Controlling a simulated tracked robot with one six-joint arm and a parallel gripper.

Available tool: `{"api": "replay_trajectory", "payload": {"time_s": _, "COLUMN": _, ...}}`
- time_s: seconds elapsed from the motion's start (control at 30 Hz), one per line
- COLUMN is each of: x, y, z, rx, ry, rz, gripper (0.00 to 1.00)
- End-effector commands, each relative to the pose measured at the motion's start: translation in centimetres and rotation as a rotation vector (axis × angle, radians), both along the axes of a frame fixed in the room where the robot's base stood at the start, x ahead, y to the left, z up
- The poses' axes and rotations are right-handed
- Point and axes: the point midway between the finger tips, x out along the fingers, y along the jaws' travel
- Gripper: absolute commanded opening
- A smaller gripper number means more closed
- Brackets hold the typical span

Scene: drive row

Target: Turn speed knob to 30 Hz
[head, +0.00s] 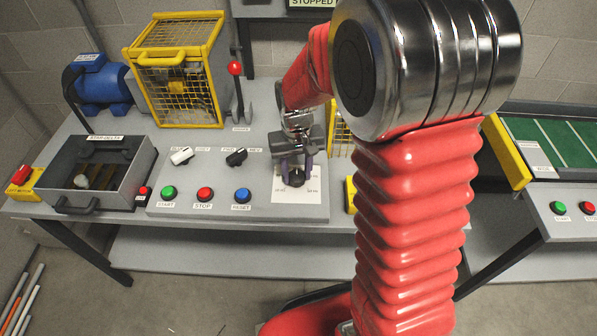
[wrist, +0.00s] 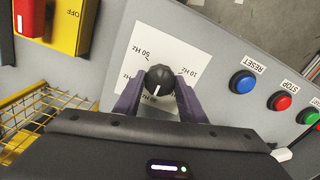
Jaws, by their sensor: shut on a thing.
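The speed knob (head: 297,181) is a round black knob on a white scale plate (head: 311,184) at the right end of the grey control panel. In the wrist view the knob (wrist: 160,76) has a white pointer line that points down toward my gripper, slightly left.
Left of the knob are blue reset (head: 243,195), red stop (head: 205,195) and green start (head: 168,193) buttons, with white (head: 181,156) and black (head: 236,157) selectors behind. A yellow cage (head: 178,75) stands at the back. A yellow OFF box (wrist: 70,25) is close by.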

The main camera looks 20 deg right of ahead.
Motion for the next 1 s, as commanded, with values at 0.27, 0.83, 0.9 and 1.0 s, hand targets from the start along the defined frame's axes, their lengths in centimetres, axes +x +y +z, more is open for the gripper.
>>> {"api": "replay_trajectory", "payload": {"time_s": 0.27, "x": 0.0, "y": 0.0, "z": 0.0, "rx": 0.000, "ry": 0.000, "rz": -0.001, "gripper": 0.42}}
{"api": "replay_trajectory", "payload": {"time_s": 0.83, "x": 0.0, "y": 0.0, "z": 0.5, "rx": 0.000, "ry": -0.001, "rz": -0.001, "gripper": 0.56}}
{"api": "replay_trajectory", "payload": {"time_s": 0.9, "x": 0.0, "y": 0.0, "z": 1.1, "rx": 0.000, "ry": -0.001, "rz": -0.001, "gripper": 0.56}}
{"api": "replay_trajectory", "payload": {"time_s": 1.0, "x": 0.1, "y": 0.0, "z": 2.3, "rx": 0.000, "ry": -0.004, "rz": -0.001, "gripper": 0.56}}
